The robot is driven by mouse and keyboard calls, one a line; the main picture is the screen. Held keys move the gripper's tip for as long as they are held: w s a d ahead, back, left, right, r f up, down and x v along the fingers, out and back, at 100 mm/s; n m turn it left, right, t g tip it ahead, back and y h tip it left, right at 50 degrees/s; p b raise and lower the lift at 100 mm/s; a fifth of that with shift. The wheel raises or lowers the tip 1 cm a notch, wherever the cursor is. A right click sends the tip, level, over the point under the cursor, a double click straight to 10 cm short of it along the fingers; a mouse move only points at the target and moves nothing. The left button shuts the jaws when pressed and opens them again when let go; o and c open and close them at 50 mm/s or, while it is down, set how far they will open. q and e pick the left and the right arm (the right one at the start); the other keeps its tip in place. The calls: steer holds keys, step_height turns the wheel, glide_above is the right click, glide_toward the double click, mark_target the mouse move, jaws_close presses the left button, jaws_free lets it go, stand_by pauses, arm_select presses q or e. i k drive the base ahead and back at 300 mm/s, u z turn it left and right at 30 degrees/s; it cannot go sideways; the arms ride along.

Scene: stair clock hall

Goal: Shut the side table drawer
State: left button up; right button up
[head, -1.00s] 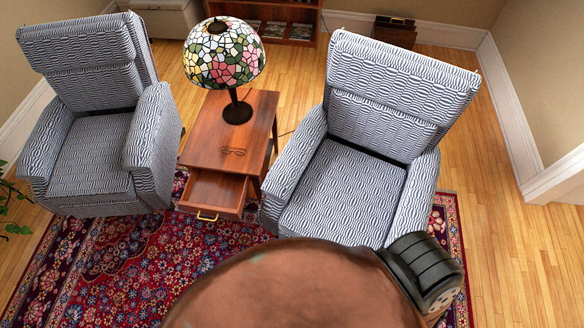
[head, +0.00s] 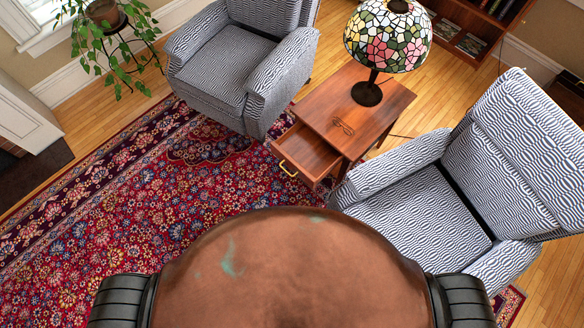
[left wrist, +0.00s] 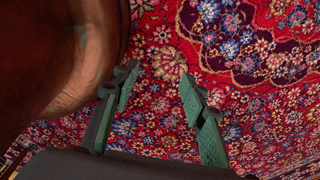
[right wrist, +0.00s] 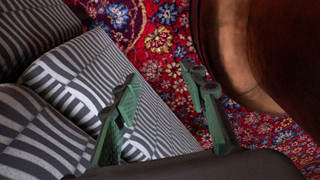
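The wooden side table (head: 378,112) stands between two striped armchairs in the head view. My left gripper (left wrist: 160,85) is open and empty above the rug in the left wrist view. My right gripper (right wrist: 160,82) is open and empty in the right wrist view, with an armchair beside and below it. Neither gripper shows in the head view, and neither touches the drawer.
One armchair (head: 215,75) stands left of the table, the other (head: 430,210) right, close to my body. The patterned rug (head: 150,210) left of the drawer is clear. A plant (head: 115,45) stands farther back.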

mark_target(311, 158)
steer(key=z, duration=1.75)
steer(key=k, duration=0.6)
steer(key=u, duration=1.45)
